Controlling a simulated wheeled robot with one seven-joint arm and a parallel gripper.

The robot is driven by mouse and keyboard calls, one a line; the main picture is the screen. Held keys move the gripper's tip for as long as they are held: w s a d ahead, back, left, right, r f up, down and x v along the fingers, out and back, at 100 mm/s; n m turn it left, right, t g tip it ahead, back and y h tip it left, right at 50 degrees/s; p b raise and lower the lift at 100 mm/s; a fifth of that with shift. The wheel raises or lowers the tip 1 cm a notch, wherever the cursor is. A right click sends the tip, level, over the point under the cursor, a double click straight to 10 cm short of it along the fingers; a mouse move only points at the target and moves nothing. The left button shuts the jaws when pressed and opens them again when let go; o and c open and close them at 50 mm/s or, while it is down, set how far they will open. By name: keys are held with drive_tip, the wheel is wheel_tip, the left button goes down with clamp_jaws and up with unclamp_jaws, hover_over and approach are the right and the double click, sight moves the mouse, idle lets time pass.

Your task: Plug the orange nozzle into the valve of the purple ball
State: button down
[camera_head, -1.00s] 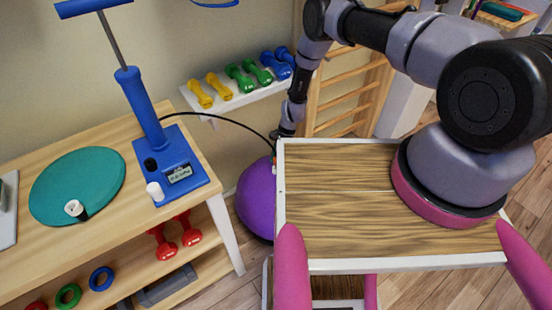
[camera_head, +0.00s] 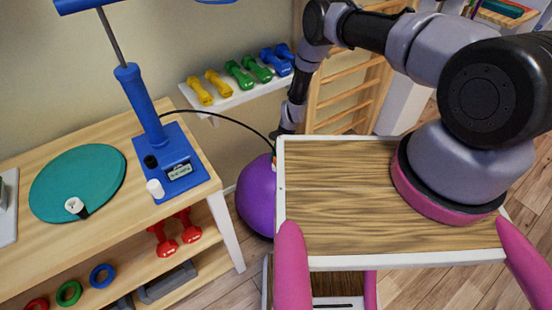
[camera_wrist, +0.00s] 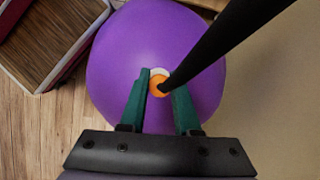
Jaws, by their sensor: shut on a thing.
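The purple ball (camera_head: 257,198) is on the floor between the wooden bench and my body's tray, partly hidden by the tray. It fills the middle of the wrist view (camera_wrist: 122,52). My gripper (camera_wrist: 162,82) is shut on the orange nozzle (camera_wrist: 158,88), which sits between its green fingertips. A white ring, apparently the valve (camera_wrist: 160,72), shows just behind the nozzle on the ball. Whether the nozzle is inside the valve or just above it, I cannot tell. The black hose (camera_head: 232,121) runs from the blue pump (camera_head: 170,165) to my gripper.
The wooden bench (camera_head: 105,150) at left holds the pump, a teal disc (camera_head: 80,180) and white caps. Red dumbbells (camera_head: 188,226) lie on its lower shelf. A wall shelf (camera_head: 240,98) carries several coloured dumbbells. Wall bars (camera_head: 350,100) stand behind my arm.

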drive_tip(key=shift+f, duration=0.3)
idle(0.4)
drive_tip(key=c, duration=0.5)
unclamp_jaws()
drive_tip(key=shift+c, duration=0.2)
drive_tip(key=shift+r, duration=3.5)
drive_tip(key=shift+s, duration=0.15)
